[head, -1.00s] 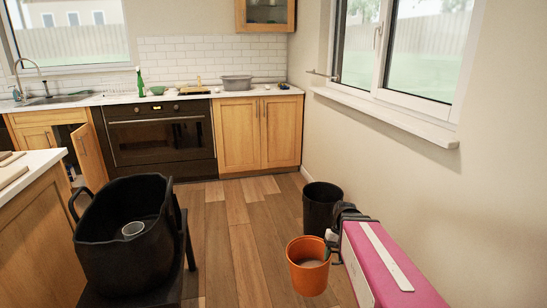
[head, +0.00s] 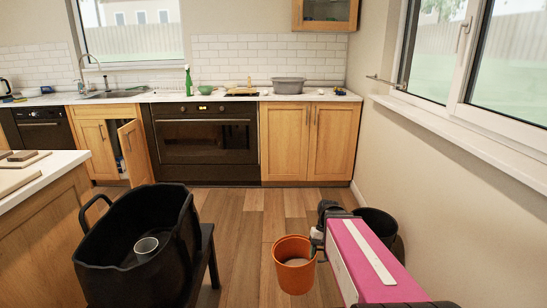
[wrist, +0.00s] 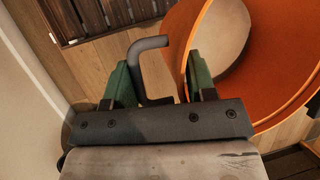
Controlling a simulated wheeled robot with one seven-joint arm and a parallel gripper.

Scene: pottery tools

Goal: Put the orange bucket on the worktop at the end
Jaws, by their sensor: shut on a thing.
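The orange bucket (head: 279,272) is upright in front of my gripper (head: 316,240), with a pale round surface inside it. The white worktop (head: 345,97) runs along the back wall. A grey basin (head: 288,85) stands near its right end.
A large black tub (head: 130,265) with a grey cup inside stands on a dark stool at left front. A black bin (head: 385,226) is partly hidden behind my arm by the right wall. A cabinet door (head: 133,152) hangs open. Wooden floor (head: 250,215) ahead is clear.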

